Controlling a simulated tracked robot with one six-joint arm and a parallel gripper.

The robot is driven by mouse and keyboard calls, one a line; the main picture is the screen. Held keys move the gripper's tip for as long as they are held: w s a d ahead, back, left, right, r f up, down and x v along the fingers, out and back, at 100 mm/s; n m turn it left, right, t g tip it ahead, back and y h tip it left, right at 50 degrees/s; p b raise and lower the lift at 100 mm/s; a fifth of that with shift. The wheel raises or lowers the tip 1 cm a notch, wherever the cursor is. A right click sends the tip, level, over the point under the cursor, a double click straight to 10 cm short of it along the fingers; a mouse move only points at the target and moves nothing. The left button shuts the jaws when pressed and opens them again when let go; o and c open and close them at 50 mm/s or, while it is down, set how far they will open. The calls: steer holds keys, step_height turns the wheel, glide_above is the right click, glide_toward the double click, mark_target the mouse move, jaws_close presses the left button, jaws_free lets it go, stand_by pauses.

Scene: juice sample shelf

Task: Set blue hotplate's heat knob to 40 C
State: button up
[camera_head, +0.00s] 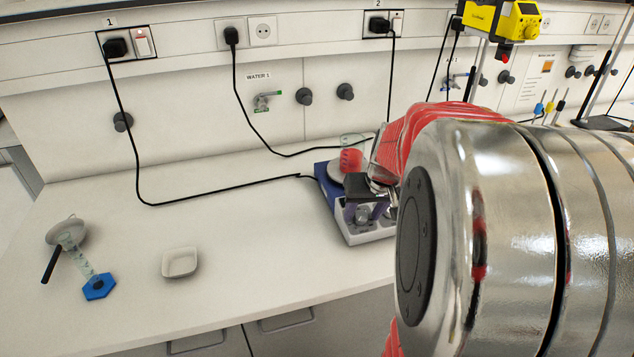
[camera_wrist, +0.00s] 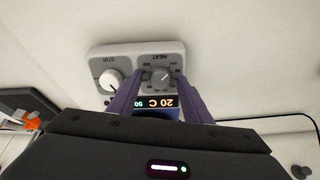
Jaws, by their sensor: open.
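The blue hotplate (camera_head: 326,190) stands on the bench with its white control panel facing front. My gripper (camera_head: 368,213) is in front of this panel and partly hides it. In the wrist view the panel (camera_wrist: 137,53) appears upside down. The grey heat knob (camera_wrist: 160,77) lies between the open purple fingers of my gripper (camera_wrist: 158,88); I cannot tell whether they touch it. The lit display (camera_wrist: 158,103) seems to read 20 C in orange, with a smaller green number that looks like 50. The white stir knob (camera_wrist: 111,80) is outside the fingers.
A vessel with red liquid (camera_head: 350,160) is on the hotplate. A black cable (camera_head: 225,193) runs to it. A white dish (camera_head: 180,262) and a cylinder with a blue base (camera_head: 98,287) are to the left. A yellow device (camera_head: 500,20) is above right. The bench's front middle is clear.

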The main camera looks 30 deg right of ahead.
steer(key=shift+f, duration=0.1)
steer(key=shift+c, duration=0.3)
steer(key=c, duration=0.9)
steer(key=shift+d, duration=0.25)
steer(key=shift+c, duration=0.5)
steer(key=shift+a, duration=0.15)
steer(key=shift+m, duration=3)
